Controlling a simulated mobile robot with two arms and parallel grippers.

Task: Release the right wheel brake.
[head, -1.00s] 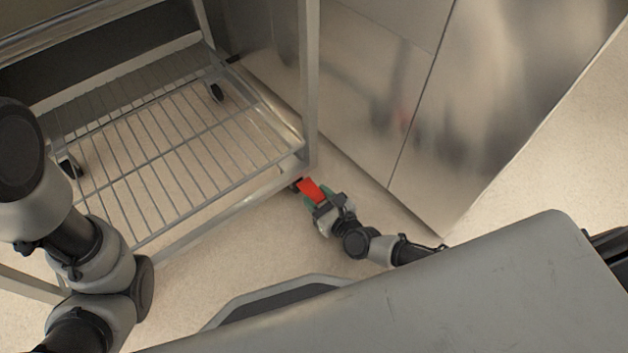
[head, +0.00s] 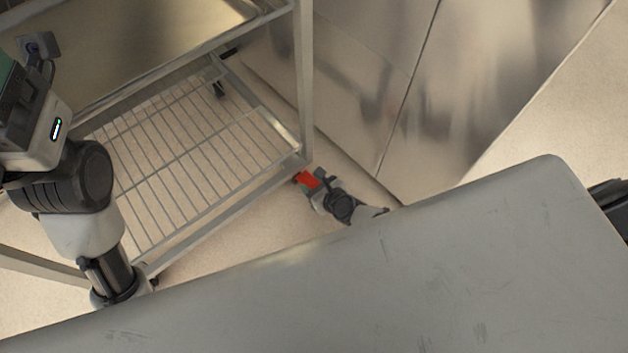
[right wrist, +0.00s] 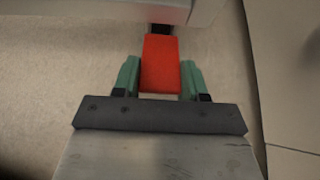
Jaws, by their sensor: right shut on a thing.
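The right wheel brake is a red pedal (head: 305,179) at the near right corner foot of the metal rack (head: 303,85), low over the floor. In the right wrist view the red pedal (right wrist: 160,62) points toward me from a dark mount under the rack's rail. My right gripper (head: 315,184) is at the pedal, and in the wrist view its green fingers (right wrist: 160,78) are shut on it from both sides. The wheel itself is hidden. My left arm is raised at the left edge; only a green part of its gripper (head: 5,72) shows, cut off by the frame.
A wire shelf (head: 190,135) fills the rack's lower level, with a solid metal tray (head: 150,50) above it. A steel cabinet (head: 420,90) stands close to the right of the rack. Free floor (head: 540,120) lies beyond the cabinet.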

